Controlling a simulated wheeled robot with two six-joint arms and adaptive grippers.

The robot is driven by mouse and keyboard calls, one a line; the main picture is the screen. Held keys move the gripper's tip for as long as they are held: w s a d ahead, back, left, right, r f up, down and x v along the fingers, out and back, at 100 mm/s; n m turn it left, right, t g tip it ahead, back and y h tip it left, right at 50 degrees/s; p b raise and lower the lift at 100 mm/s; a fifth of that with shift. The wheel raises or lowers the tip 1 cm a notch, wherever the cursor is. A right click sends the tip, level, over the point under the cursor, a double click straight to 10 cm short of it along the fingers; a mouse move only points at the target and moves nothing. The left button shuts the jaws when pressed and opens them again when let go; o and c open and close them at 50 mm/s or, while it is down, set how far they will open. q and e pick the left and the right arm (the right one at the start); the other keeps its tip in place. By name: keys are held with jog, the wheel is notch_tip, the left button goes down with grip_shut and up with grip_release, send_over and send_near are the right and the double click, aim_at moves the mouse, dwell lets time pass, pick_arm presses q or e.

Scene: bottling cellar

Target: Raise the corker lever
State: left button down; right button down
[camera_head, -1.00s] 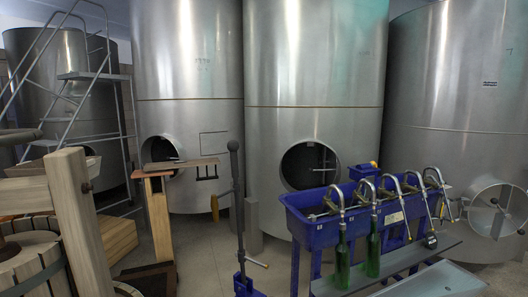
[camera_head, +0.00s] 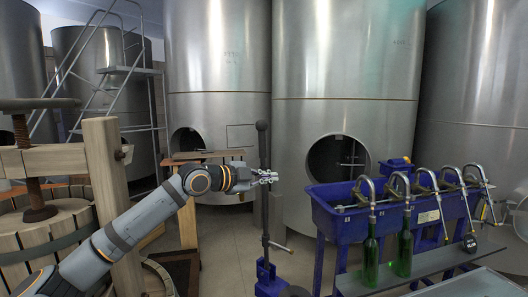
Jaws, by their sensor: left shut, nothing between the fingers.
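The corker (camera_head: 269,284) stands on the floor near the bottom middle, with a blue base. Its dark upright bar with a rounded knob on top (camera_head: 262,126) looks like the lever; it stands nearly vertical. My left gripper (camera_head: 272,177) is at the upper part of this bar, below the knob, and overlaps it in the picture. Its fingers are shut with nothing between them. I cannot tell whether they touch the bar. The gripper and wrist hide a short stretch of the bar. My right gripper is not in view.
A blue filler trough (camera_head: 343,226) with several curved spouts stands to the right, with two green bottles (camera_head: 371,253) at it. A wooden press (camera_head: 108,190) is at left. A small wooden stand (camera_head: 187,224) is behind my arm. Large steel tanks (camera_head: 345,60) fill the back.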

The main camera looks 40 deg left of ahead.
aim_at(264, 123)
pick_arm(q)
jog(key=s+a+r+m+t, duration=0.1)
jog(key=s+a+r+t, duration=0.15)
jog(key=r, duration=0.55)
jog(key=s+a+r+t, duration=0.1)
jog(key=s+r, duration=0.2)
jog(key=r, duration=0.5)
jog(key=shift+g, duration=0.25)
jog(key=w+p, duration=0.3)
jog(key=p, duration=0.1)
jog(key=w+p, duration=0.3)
jog(key=p, duration=0.2)
jog(key=w+a+f+p, duration=0.1)
jog(key=w+p, duration=0.3)
jog(key=shift+p, duration=0.4)
jog(key=shift+a, duration=0.35)
jog(key=shift+d, duration=0.1)
jog(key=shift+d, duration=0.1)
